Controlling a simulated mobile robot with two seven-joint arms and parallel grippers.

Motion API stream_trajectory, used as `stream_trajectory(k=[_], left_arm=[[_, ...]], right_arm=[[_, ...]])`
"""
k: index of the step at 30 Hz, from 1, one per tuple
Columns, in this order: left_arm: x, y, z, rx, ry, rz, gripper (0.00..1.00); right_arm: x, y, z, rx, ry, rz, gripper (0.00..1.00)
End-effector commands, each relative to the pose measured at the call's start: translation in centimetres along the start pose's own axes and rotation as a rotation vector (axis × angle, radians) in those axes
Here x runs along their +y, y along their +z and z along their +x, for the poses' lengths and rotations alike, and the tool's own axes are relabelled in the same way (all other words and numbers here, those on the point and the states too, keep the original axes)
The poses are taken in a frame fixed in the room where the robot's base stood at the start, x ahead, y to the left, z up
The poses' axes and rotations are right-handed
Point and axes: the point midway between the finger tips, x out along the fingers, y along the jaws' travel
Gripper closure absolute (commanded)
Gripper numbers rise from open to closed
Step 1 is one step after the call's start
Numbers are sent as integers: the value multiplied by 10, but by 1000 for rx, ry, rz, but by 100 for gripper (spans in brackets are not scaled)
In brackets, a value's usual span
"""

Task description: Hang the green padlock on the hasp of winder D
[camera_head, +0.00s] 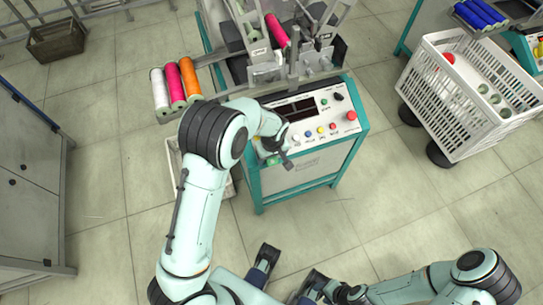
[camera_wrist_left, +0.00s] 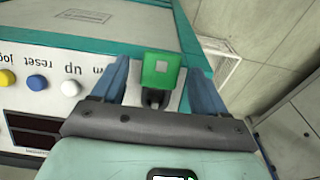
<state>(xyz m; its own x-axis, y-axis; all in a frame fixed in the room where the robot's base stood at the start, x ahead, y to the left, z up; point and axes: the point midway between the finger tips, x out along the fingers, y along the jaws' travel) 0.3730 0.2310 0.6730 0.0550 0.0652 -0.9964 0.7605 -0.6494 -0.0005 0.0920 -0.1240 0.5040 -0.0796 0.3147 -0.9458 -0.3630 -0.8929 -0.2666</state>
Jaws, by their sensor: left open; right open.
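The green padlock (camera_wrist_left: 160,72) shows in the left wrist view between the spread blue fingers of my left gripper (camera_wrist_left: 158,85). Gaps show on both sides of it. A dark piece sits at its lower edge; I cannot tell whether this is the shackle or the hasp, or whether the two are linked. In the head view my left gripper (camera_head: 276,157) is at the front left corner of the winder (camera_head: 300,172), below its control panel; the arm hides much of that corner. My right gripper (camera_head: 313,284) is open at the bottom of the head view, away from the winder.
A white crate (camera_head: 470,95) on dark wheels stands right of the winder. Pink, white and orange spools (camera_head: 177,85) lie at its left. A blue-grey cabinet (camera_head: 30,180) is at the far left. The floor in front is clear.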

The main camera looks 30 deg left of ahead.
Motion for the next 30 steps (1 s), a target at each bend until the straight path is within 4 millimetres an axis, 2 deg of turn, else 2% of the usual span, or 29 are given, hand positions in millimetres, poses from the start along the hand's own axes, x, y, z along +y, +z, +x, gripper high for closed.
stream_trajectory(k=[1,9,15,21,30], left_arm=[[1,-1,-7,2,4,0,26],[2,0,-76,2,6,2,26],[1,0,-114,1,3,1,26],[1,1,-132,-1,1,1,26],[0,1,-133,-3,-1,3,26]], right_arm=[[-4,-6,-5,23,-5,-4,55],[-4,3,-14,-3,0,-1,55],[-5,6,-18,-14,2,-1,55],[-5,7,-20,-18,3,0,55],[-5,8,-20,-19,3,0,55]])
